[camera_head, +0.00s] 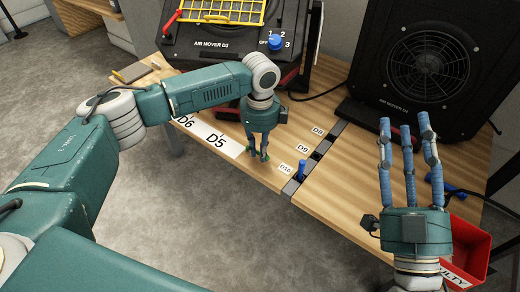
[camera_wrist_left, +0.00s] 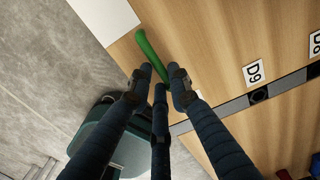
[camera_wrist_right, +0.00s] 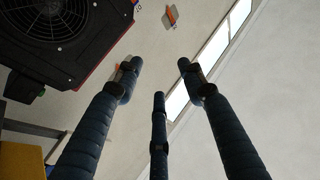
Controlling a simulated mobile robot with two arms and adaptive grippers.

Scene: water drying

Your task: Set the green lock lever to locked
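The green lock lever (camera_wrist_left: 150,52) shows in the left wrist view at the front edge of the wooden bench. Its near end lies between the fingertips of my left gripper (camera_wrist_left: 159,80). Those fingers are drawn partly together around it; whether they press on it cannot be told. In the head view my left gripper (camera_head: 258,154) points down at the bench edge beside the D5 label, with bits of green at its fingertips. My right gripper (camera_head: 409,135) is open and empty, raised in front of the bench's right side, and also shows in the right wrist view (camera_wrist_right: 159,78).
A blue peg (camera_head: 301,170) stands in the dark strip beside the D10 label (camera_head: 285,168). An air mover with a blue knob (camera_head: 275,43) is at the back, and a black fan unit (camera_head: 425,65) at the back right. A red bin (camera_head: 468,238) is at the right.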

